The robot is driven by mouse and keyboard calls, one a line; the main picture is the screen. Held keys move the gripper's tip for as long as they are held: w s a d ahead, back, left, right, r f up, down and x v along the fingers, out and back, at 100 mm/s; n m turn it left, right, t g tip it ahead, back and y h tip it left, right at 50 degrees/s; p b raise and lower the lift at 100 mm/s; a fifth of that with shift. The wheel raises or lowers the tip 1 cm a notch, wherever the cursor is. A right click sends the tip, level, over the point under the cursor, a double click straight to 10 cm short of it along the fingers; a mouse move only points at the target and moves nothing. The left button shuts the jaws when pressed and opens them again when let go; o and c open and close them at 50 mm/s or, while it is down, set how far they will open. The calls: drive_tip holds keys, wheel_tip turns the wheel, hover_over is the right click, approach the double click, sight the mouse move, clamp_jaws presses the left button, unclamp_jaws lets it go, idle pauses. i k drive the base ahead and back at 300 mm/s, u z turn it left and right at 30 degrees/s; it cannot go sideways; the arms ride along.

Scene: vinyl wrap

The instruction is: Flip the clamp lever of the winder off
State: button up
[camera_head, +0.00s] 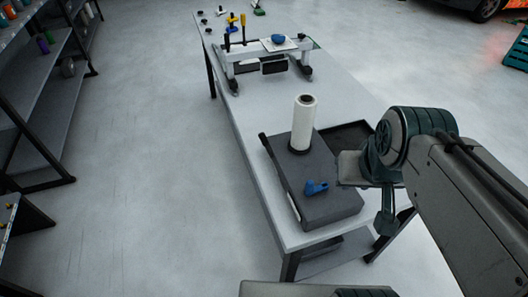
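The winder (325,209) is a dark grey flat box on the near end of the long table. A white roll (303,123) stands upright on its far part. A small blue lever (316,187) sits on top of the winder near its front; I take it for the clamp lever, and whether it is on or off is not clear. My gripper (352,168) is at the end of my arm, right of the lever and apart from it in the picture. Its fingers are not clearly visible, and my wrist hides part of the winder's right side.
The long grey table (255,150) runs away from me. A dark tray (348,135) lies behind the winder's right side. A white frame (268,52) with tools stands farther back. Shelves (45,95) stand at left, with open floor (150,150) between.

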sight(263, 140)
drive_tip(key=k, duration=0.25)
drive_tip(key=u, duration=1.9)
drive_tip(key=i, duration=1.95)
drive_tip(key=z, duration=3.15)
